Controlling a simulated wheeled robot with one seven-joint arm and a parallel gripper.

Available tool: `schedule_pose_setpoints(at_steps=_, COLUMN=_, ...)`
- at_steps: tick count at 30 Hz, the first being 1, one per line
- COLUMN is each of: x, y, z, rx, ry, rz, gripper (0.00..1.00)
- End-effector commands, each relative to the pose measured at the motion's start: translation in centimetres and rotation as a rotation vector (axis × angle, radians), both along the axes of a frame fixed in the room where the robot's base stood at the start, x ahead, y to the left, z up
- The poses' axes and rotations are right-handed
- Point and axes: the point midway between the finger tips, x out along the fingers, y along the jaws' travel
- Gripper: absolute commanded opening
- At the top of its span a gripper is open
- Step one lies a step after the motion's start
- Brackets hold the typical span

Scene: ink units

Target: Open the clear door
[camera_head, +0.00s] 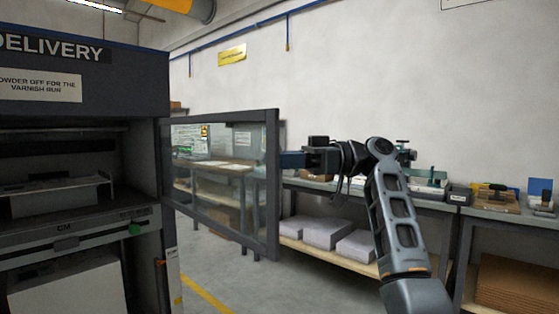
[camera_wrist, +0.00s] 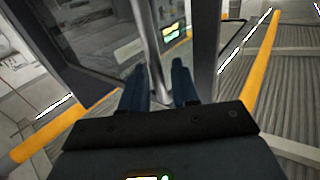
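The clear door (camera_head: 225,180) has a dark frame and a see-through pane. In the head view it stands swung out from the dark machine (camera_head: 150,170), leaving the machine's front bay uncovered. My gripper (camera_head: 291,160) is at the door's free edge, on the side away from the machine. In the wrist view a grey bar handle (camera_wrist: 150,50) runs between the two blue fingers of my gripper (camera_wrist: 160,80). The fingers stand apart, with a small gap visible between the bar and the right finger. The handle is hidden in the head view.
A bench (camera_head: 430,204) with small tools stands behind my arm, with stacked pale blocks (camera_head: 325,232) on its lower shelf. The floor between the machine and the bench is clear, with a yellow line (camera_head: 207,296). A sheet-like grey tray (camera_head: 55,195) sits inside the machine.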

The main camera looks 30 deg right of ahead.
Motion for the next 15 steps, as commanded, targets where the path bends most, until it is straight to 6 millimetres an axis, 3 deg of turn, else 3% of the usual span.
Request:
schedule_pose_setpoints(at_steps=7, x=-0.2, y=-0.6, z=0.0, rx=0.001, ry=-0.001, rz=-0.001, gripper=0.3)
schedule_pose_setpoints(at_steps=15, x=-1.7, y=-4.5, z=0.0, rx=0.001, ry=0.0, rz=-0.003, gripper=0.3)
